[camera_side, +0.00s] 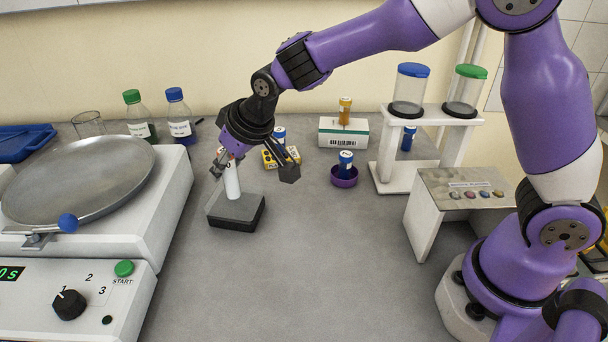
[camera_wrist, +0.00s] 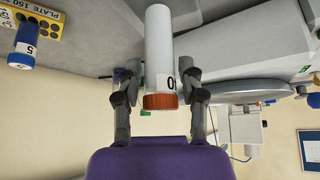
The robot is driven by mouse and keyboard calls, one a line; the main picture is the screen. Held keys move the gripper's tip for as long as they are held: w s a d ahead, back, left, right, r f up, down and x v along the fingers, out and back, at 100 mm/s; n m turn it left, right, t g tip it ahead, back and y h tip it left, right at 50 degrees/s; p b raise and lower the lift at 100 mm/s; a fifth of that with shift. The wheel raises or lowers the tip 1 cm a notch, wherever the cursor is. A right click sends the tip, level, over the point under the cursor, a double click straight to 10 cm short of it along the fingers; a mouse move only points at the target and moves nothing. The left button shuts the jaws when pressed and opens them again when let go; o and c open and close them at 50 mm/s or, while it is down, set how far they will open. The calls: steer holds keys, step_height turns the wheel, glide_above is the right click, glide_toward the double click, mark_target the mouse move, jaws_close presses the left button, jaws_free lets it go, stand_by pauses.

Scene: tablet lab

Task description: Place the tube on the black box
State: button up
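The white tube (camera_side: 232,181) stands upright on the black box (camera_side: 236,222), which has a grey top. In the wrist view the tube (camera_wrist: 158,45) shows an orange cap and a label with a "0". My gripper (camera_wrist: 162,82) is open, with one finger on each side of the tube's upper part and a visible gap on both sides. In the side view my gripper (camera_side: 255,168) is over the box, its fingers spread apart. The tube's cap is partly hidden there by a finger.
A large plate machine (camera_side: 75,185) stands to the left. Behind are bottles (camera_side: 180,118), a yellow rack (camera_side: 281,157) and a white barcoded box (camera_side: 343,135). A blue-capped tube sits in a purple bowl (camera_side: 344,181). White stands (camera_side: 390,168) are to the right. The front middle is clear.

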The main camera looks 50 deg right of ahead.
stand_by(0.3)
steer(key=shift+r, duration=0.25)
steer(key=v, duration=1.2)
steer(key=s+d+f+m, duration=0.1)
steer(key=s+d, duration=0.4)
steer(key=s, duration=0.3)
steer(key=s+d+f+m+h, duration=0.1)
steer(key=s+d+f, duration=0.1)
steer(key=s+d, duration=0.4)
steer(key=shift+s+g, duration=0.4)
steer(key=shift+s, duration=0.7)
